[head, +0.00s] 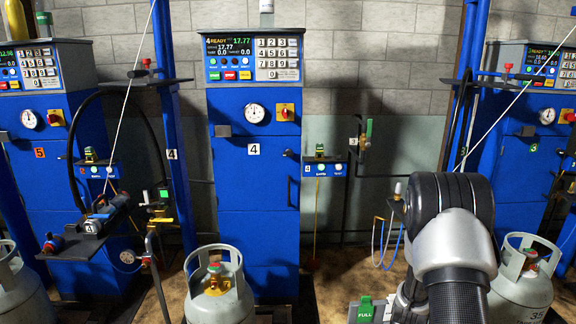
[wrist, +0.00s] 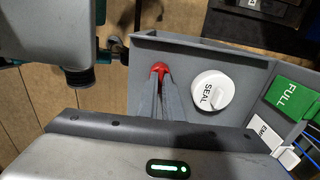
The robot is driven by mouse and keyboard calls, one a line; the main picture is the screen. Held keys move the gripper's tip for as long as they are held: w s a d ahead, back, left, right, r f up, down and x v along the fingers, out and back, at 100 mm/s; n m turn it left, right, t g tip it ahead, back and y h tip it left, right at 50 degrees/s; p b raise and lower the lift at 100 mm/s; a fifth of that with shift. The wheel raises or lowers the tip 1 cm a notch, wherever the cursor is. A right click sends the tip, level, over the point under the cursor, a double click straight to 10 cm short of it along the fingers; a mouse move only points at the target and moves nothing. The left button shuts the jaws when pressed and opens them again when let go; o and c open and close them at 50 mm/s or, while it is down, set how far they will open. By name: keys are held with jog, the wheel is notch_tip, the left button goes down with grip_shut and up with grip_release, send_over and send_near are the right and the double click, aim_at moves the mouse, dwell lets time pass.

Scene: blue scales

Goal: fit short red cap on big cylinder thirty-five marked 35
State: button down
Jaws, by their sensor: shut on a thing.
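In the wrist view my gripper (wrist: 161,84) points down into a grey tray (wrist: 145,45). Its fingers are closed on a small red cap (wrist: 160,67), of which only the top edge shows beyond the fingertips. I cannot tell whether the cap touches the tray floor. In the head view the big grey cylinder marked 35 (head: 521,294) stands at the lower right, partly behind my arm and cut by the frame. A red and green part shows at its valve inside the collar. My gripper is hidden behind my arm in the head view.
The tray also holds a white SEAL roll (wrist: 212,92), green FULL tags (wrist: 290,99) and white EMPTY tags (wrist: 265,133). Another grey cylinder (head: 217,299) stands at centre on a scale. Blue scale columns (head: 257,190), posts and hoses stand around.

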jog(key=shift+r, duration=0.1)
jog(key=shift+r+p, duration=1.35)
jog(key=shift+r, duration=0.55)
